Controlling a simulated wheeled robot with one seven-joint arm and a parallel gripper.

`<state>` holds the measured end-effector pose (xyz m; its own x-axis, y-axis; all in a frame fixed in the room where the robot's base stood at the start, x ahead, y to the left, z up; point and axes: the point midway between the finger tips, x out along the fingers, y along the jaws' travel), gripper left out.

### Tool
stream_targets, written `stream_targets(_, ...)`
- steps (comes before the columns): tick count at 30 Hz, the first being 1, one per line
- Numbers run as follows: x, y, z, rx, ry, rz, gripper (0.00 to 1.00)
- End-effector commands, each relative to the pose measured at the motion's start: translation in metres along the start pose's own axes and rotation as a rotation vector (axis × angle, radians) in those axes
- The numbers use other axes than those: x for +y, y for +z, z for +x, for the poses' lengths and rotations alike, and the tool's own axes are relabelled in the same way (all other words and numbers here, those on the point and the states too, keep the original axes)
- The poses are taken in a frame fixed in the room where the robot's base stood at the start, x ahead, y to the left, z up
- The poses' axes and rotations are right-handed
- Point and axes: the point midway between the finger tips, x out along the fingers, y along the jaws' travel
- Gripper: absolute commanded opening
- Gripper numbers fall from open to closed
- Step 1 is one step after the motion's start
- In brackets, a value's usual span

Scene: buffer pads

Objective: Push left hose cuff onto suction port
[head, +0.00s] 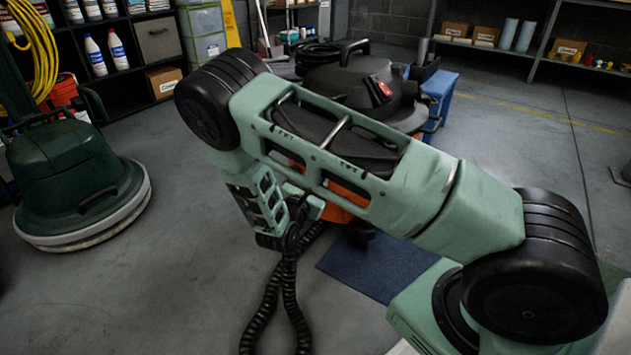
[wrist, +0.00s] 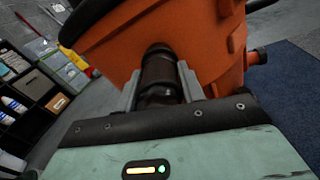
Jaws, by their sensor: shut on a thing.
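My gripper (wrist: 159,76) is shut on the dark hose cuff (wrist: 157,78), with one grey finger on each side. The cuff's far end meets the wall of the orange vacuum drum (wrist: 205,45) in the wrist view. The suction port is hidden by the cuff, so I cannot tell how far the cuff sits over it. In the head view my gripper (head: 303,208) is low beside the orange drum (head: 347,207), mostly behind my arm. The black ribbed hose (head: 289,272) hangs from it to the floor. The vacuum's black lid (head: 340,84) shows above my arm.
A blue mat (head: 372,270) lies by the vacuum. A green floor machine (head: 72,175) stands at the left. Shelves (head: 140,45) line the back. The grey floor at front left is clear.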

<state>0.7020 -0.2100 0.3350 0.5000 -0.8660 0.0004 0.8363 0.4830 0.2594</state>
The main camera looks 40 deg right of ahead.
Motion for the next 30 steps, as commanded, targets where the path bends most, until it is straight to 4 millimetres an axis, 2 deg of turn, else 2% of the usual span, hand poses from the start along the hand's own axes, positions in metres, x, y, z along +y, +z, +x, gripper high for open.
stream_targets(10,0.0,0.0,0.003,0.0,0.0,0.0,0.06)
stream_targets(11,0.0,0.0,0.003,0.0,0.0,0.0,0.42)
stream_targets(13,0.0,0.0,0.003,0.0,0.0,0.0,0.61)
stream_targets(14,0.0,0.0,0.003,0.0,0.0,0.0,0.64)
stream_targets(23,0.0,0.0,0.001,0.0,0.0,0.0,0.64)
stream_targets(26,0.001,0.001,-0.006,0.001,0.002,-0.001,0.64)
stream_targets(30,0.002,0.004,-0.03,0.002,0.005,-0.001,0.64)
